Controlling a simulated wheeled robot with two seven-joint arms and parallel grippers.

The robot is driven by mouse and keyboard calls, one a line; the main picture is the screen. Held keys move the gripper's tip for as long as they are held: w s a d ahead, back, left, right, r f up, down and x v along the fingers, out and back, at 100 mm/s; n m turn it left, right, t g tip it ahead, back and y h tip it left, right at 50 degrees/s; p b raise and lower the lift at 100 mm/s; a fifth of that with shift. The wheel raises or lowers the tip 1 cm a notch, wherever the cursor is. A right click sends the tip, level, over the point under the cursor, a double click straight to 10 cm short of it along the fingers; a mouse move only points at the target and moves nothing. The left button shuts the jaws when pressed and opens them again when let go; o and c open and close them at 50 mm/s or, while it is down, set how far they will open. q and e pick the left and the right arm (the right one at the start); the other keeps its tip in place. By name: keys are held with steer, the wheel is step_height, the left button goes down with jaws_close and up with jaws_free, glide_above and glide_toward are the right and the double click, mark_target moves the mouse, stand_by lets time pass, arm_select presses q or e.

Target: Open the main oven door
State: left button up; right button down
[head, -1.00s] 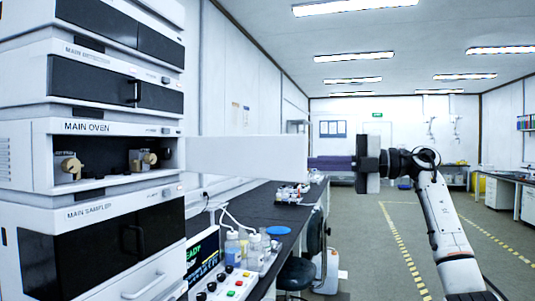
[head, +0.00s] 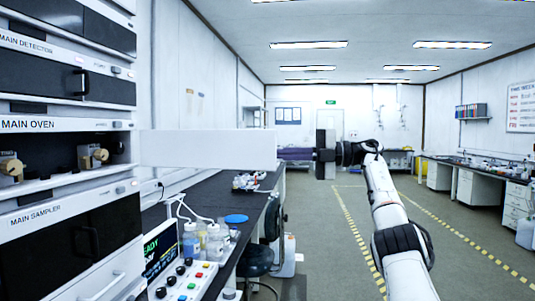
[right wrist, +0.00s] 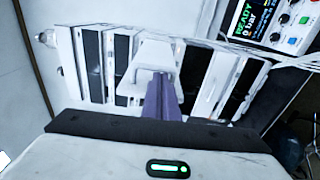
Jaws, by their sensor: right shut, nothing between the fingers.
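The main oven (head: 52,124) is in the instrument stack at the left of the head view. Its front is open, and brass-coloured fittings (head: 93,155) show in its dark interior. The oven door (head: 208,149) is a plain white panel standing out to the right from the oven's right side. My right gripper (head: 296,154) is at the door's free right edge, with its purple fingers shut and empty. The fingers seem to run partly behind that edge; I cannot tell if they touch it. In the right wrist view the purple fingers (right wrist: 162,98) point towards the stack. My left gripper is out of view.
The main detector (head: 70,76) is above the oven and the main sampler (head: 72,235) below. A dark bench (head: 190,200) with bottles (head: 207,242) and a control panel (head: 190,282) runs beneath the door. A stool (head: 255,262) stands beside it. Open floor lies right.

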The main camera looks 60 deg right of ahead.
steer(key=shift+d, duration=0.15)
stand_by(0.4)
steer(key=p+v, duration=0.3)
steer(key=v, duration=0.7)
